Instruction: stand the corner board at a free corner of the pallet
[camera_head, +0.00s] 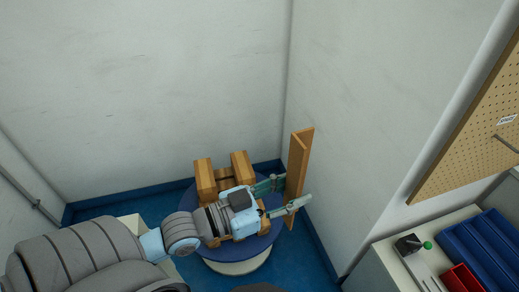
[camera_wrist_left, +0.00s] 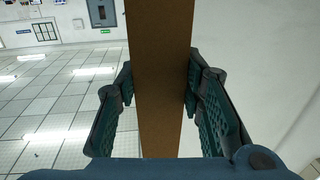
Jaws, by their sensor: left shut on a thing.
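The corner board (camera_head: 300,150) is a tall tan angled strip. It stands roughly upright in my left gripper (camera_head: 290,194), whose two fingers close on its lower half from either side. In the left wrist view the board (camera_wrist_left: 162,80) runs as a brown strip between the two green-padded fingers of my left gripper (camera_wrist_left: 160,85). The pallet appears to be the wooden structure on a round blue-topped stand (camera_head: 240,254); wooden uprights (camera_head: 205,180) show there, partly behind my arm. The board is at its right side. Its bottom contact is unclear. My right gripper is out of view.
White walls (camera_head: 350,90) meet in a corner close behind the stand and board. A bench (camera_head: 390,268) at the lower right holds blue trays (camera_head: 490,250), a red bin (camera_head: 461,279) and a small device with a green knob (camera_head: 409,244). A pegboard (camera_head: 470,130) hangs above it.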

